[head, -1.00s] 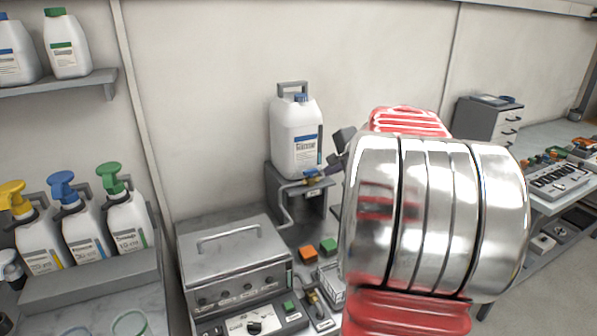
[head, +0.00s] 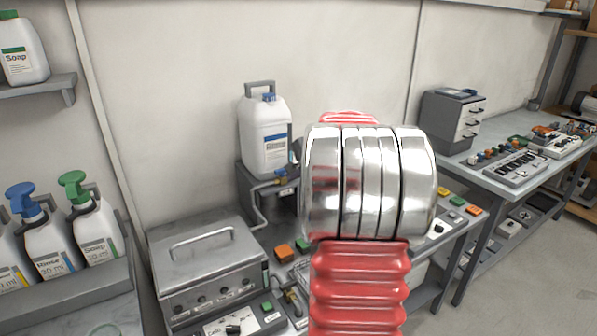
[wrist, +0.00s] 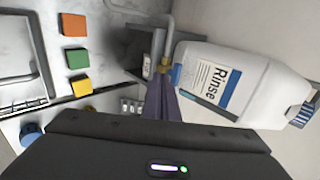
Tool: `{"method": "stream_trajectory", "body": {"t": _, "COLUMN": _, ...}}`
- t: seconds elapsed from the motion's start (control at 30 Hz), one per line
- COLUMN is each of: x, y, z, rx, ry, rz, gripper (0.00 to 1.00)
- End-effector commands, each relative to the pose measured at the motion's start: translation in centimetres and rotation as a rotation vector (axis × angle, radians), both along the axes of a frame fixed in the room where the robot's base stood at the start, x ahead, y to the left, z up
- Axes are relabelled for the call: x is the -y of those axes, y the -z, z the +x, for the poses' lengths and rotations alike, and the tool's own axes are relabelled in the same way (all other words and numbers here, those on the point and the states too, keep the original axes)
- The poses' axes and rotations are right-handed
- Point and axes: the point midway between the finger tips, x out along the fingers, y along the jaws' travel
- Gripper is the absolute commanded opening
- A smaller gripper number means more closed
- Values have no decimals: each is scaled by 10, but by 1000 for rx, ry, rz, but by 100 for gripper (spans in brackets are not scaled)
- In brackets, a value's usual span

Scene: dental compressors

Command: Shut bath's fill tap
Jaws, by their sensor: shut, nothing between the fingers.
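The bath (head: 205,262) is a grey metal box with a handle on its lid, at the lower left of the head view. Its fill tap (head: 280,174), brass with a blue part, sits at the foot of a white jug (head: 265,137) on a grey stand. A grey pipe (head: 258,208) runs down from the tap. In the wrist view the jug reads "Rinse", and the tap (wrist: 164,66) is just beyond my gripper's fingertips (wrist: 162,84). The dark fingers are shut and empty; contact with the tap cannot be told. My arm hides most of the gripper in the head view.
Orange and green blocks (head: 284,251) lie on the bench right of the bath. Pump bottles (head: 95,235) stand in a rack at left. A second bench (head: 500,170) with devices stands at right. The wall behind the jug is bare.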

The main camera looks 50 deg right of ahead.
Motion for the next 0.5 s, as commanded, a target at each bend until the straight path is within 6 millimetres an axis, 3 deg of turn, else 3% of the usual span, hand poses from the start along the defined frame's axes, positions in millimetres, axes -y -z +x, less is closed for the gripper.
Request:
{"method": "stream_trajectory", "body": {"t": 0.2, "x": 6, "y": 22, "z": 22, "rx": -1, "ry": -1, "rz": 2, "gripper": 0}}
{"method": "stream_trajectory", "body": {"t": 0.5, "x": 17, "y": 20, "z": 54, "rx": 0, "ry": -2, "rz": -1, "gripper": 0}}
